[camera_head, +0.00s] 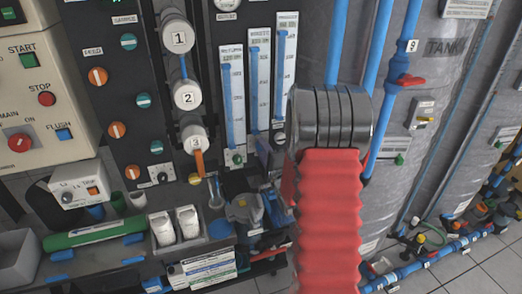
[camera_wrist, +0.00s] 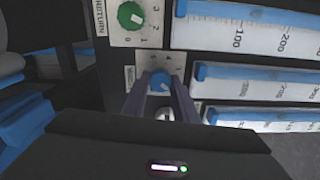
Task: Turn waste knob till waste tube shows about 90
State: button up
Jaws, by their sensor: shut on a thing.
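A blue knob (camera_wrist: 160,82) with a small printed dial sits on a light panel in the wrist view. My gripper (camera_wrist: 161,90) has its two dark fingers on either side of this knob and is shut on it. The small label beside the knob is too blurred to read. The middle tube (camera_wrist: 255,82) runs out to the right from beside this knob; its blue column reaches the picture's edge, so its level is hidden there. In the head view the middle tube (camera_head: 259,85) stands upright with blue well up its scale; its exact reading is too small to tell.
A green knob (camera_wrist: 131,15), labelled RETURN, sits close by. Another tube (camera_head: 232,95) stands left of the middle one and a third (camera_head: 286,65) right. My red-sleeved arm hides part of the rack. A grey tank (camera_head: 440,100) and blue pipes are at the right.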

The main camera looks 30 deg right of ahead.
jog(key=m, duration=0.5)
jog(key=shift+f, duration=0.25)
jog(key=shift+m, duration=0.4)
jog(key=o, duration=1.1)
jog(key=shift+c, duration=0.2)
jog(key=shift+r, duration=0.1)
